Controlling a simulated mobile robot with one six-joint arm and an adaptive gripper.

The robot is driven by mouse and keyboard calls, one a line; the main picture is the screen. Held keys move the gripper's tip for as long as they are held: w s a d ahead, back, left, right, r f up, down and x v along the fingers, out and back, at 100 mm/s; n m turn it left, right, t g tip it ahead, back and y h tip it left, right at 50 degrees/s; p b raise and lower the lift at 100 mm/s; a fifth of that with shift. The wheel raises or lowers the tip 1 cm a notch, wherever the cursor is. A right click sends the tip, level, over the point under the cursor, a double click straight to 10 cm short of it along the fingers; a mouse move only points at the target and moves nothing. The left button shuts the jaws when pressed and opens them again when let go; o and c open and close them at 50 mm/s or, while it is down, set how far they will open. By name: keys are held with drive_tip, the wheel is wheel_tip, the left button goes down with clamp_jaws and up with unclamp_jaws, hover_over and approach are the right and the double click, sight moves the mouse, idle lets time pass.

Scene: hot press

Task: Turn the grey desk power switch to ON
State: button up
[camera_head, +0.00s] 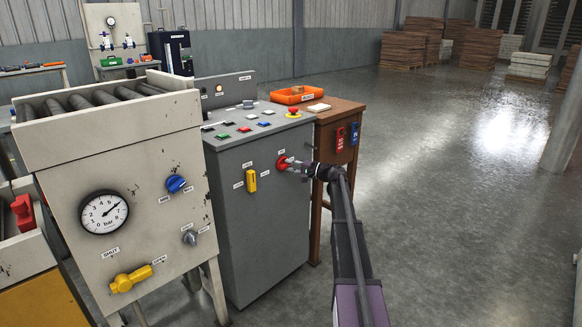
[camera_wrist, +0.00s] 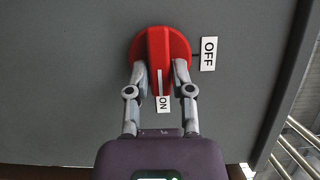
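The grey desk (camera_head: 235,205) has a red rotary power switch (camera_head: 282,163) on its front panel. The wrist view shows the switch (camera_wrist: 160,45) as a red disc with a raised bar. The bar's white line points down to the ON label (camera_wrist: 163,104). The OFF label (camera_wrist: 208,53) is at the right of the disc. My gripper (camera_wrist: 159,70) has one finger on each side of the bar and looks shut on it. In the head view my gripper (camera_head: 300,166) is at the switch, partly covering it.
A yellow switch (camera_head: 251,180) is left of the red one. Buttons and a red emergency stop (camera_head: 293,112) are on the desk top. A brown wooden stand (camera_head: 340,122) with an orange tray (camera_head: 296,96) adjoins at right. A beige gauge machine (camera_head: 130,200) stands at left. The floor at right is clear.

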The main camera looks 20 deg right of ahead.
drive_tip(key=shift+o, duration=1.2)
drive_tip(key=v, duration=1.2)
